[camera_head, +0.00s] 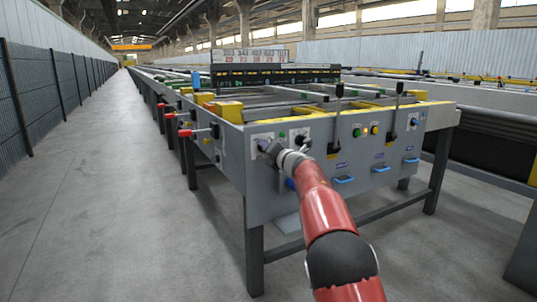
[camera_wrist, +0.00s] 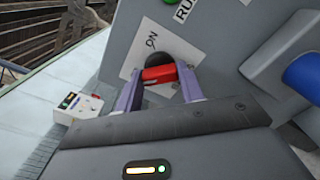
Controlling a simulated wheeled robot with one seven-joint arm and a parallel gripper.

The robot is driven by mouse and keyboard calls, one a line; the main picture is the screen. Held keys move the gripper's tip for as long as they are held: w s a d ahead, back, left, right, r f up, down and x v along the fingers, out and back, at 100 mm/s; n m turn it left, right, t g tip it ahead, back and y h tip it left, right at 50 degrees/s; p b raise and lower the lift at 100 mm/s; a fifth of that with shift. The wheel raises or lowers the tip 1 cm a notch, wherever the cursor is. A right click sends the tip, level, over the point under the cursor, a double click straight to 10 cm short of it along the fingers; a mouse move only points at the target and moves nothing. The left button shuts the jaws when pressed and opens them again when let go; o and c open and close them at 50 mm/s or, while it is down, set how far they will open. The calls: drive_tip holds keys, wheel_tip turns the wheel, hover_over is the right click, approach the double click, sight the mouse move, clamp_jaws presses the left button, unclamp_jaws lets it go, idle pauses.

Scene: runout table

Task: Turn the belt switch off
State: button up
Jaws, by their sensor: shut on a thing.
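The belt switch shows in the wrist view as a red handle (camera_wrist: 160,74) on a dark round base, on a white plate (camera_wrist: 134,50) lettered ON. My gripper (camera_wrist: 160,82) is shut on the red handle, one finger on each side of it. In the head view my gripper (camera_head: 268,148) is at the left end of the grey front panel (camera_head: 344,160), and it hides most of the switch. Which way the handle is turned is hard to tell, as my fingers cover part of it.
The front panel also carries black levers (camera_head: 337,115), a yellow button (camera_head: 374,130) and blue handles (camera_head: 344,180). Red-tipped levers (camera_head: 185,133) stick out on the table's left side. The concrete aisle (camera_head: 90,190) on the left is clear.

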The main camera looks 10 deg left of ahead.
drive_tip(key=shift+n, duration=0.3)
idle(0.4)
drive_tip(key=o, duration=1)
drive_tip(key=shift+s+d, duration=0.1)
drive_tip(key=b+v, duration=0.2)
drive_tip(key=v, duration=0.5)
drive_tip(key=shift+s+d, duration=0.2)
drive_tip(key=shift+s, duration=0.05)
